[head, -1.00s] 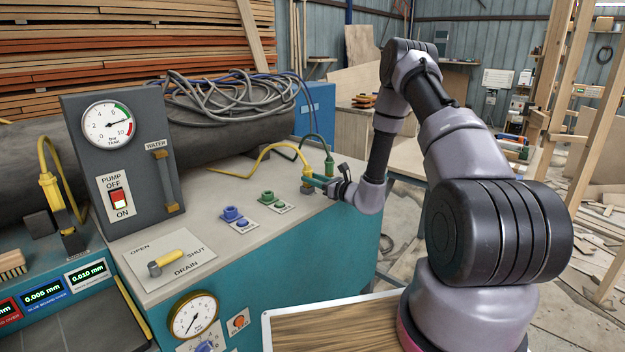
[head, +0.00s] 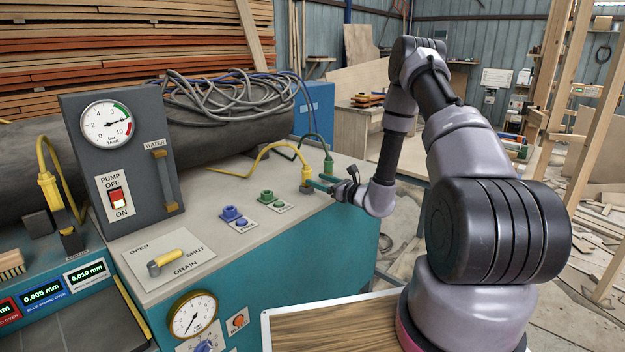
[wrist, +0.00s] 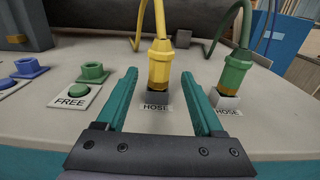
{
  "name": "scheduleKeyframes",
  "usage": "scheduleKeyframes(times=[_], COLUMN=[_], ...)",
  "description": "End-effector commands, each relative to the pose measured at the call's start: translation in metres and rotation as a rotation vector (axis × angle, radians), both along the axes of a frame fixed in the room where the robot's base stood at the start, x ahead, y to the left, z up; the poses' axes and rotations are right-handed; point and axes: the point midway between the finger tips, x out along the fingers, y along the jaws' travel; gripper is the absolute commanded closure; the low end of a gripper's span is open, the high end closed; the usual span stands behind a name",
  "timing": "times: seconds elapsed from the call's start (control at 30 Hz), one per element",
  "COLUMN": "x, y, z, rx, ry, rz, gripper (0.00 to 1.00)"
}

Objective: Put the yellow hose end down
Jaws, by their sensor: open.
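The yellow hose end (wrist: 159,62) stands upright at a grey block by a HOSE label, with its yellow hose rising from the top. It also shows in the head view (head: 306,173) near the right end of the bench top. My gripper (wrist: 161,82) is open, with one teal finger to the left of the hose end and one to the right. Both fingers look apart from it in the wrist view. In the head view my gripper (head: 318,184) is just right of the hose end and partly overlaps its base.
A green hose end (wrist: 236,72) stands in its own HOSE block close to the right finger. Green fittings (wrist: 93,73) by a FREE label are at the left. Blue fittings (head: 232,214) and the yellow drain handle (head: 166,262) are farther left on the bench.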

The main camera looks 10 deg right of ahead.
Motion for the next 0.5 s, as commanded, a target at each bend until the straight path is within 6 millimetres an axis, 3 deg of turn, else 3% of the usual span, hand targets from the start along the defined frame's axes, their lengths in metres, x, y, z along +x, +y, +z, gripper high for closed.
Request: scheduleKeyframes(times=[0.3,0.5], x=[-0.052,-0.066], y=[-0.039,-0.047], z=[0.000,0.004], rx=[0.001,-0.002], ry=[0.002,-0.004], rz=[-0.003,0.007], gripper=[0.31,0.31])
